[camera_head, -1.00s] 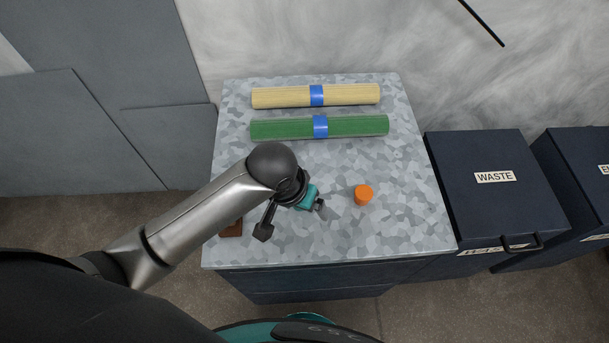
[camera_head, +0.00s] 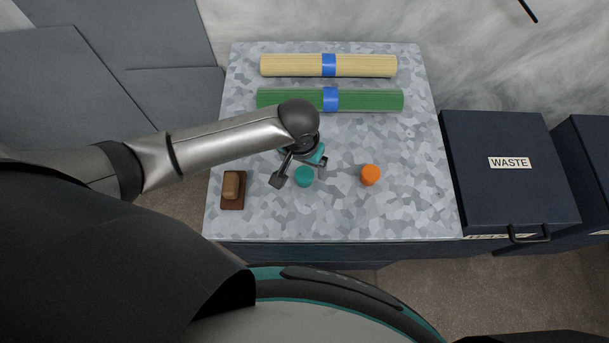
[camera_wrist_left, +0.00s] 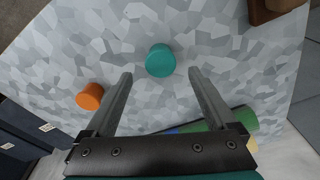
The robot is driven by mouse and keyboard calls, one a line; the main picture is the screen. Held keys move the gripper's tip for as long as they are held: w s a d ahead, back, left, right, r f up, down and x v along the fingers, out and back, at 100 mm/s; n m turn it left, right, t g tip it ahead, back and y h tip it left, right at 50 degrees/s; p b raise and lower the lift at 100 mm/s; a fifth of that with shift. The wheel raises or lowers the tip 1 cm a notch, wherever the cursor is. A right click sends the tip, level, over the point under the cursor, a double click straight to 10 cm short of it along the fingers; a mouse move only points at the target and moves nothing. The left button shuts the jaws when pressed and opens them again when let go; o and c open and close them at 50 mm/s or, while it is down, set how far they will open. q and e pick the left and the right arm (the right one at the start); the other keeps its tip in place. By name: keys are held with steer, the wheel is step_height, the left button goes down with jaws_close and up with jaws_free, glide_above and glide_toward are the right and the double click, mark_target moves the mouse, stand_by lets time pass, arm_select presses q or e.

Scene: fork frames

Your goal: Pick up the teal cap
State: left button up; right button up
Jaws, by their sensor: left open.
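The teal cap (camera_head: 304,177) stands on the grey patterned tabletop, left of an orange cap (camera_head: 370,174). In the left wrist view the teal cap (camera_wrist_left: 160,61) lies at the gap between the fingertips, slightly beyond them, with bare table around it. My left gripper (camera_head: 300,170) is open and empty above the table at the teal cap, fingers pointing down toward it. Its two fingers (camera_wrist_left: 160,76) are apart in the left wrist view and neither visibly touches the cap. My right gripper is out of view.
The orange cap also shows in the left wrist view (camera_wrist_left: 90,96). A brown block on a dark base (camera_head: 232,187) stands at the table's left. Green (camera_head: 370,101) and beige (camera_head: 280,65) rolls with blue bands lie behind. A dark WASTE bin (camera_head: 490,190) stands to the right.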

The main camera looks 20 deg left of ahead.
mark_target(304, 175)
arm_select(q)
steer(key=shift+w+f+b, duration=0.2)
steer(key=shift+f+b, duration=0.25)
steer(key=shift+f, duration=2.4)
steer(key=c, duration=1.4)
steer(key=shift+o, duration=0.2)
steer(key=shift+r, duration=0.15)
